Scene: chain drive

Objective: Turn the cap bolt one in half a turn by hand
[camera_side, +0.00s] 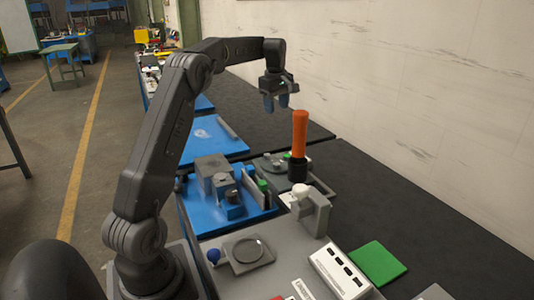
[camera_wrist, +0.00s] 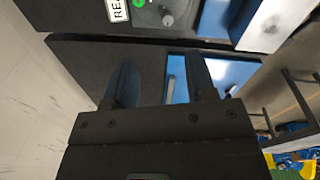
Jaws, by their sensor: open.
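My gripper (camera_side: 277,100) hangs in the air above the far part of the bench in the side view, fingers pointing down and empty. Its two dark fingers stand apart in the wrist view (camera_wrist: 160,72). I cannot pick out the cap bolt in either view; it is too small or hidden. A blue plate (camera_side: 262,208) bears grey blocks (camera_side: 216,174) and a small dark round part. Behind it is a grey plate with a round disc (camera_side: 268,163). The wrist view shows a grey disc with a central knob (camera_wrist: 166,18) at its top edge.
An orange-handled tool (camera_side: 299,135) stands upright in a black holder, below and right of my gripper. A grey bracket (camera_side: 315,212), a white slotted box (camera_side: 340,271) and a green pad (camera_side: 377,262) are nearer. A wall (camera_side: 420,80) runs alongside.

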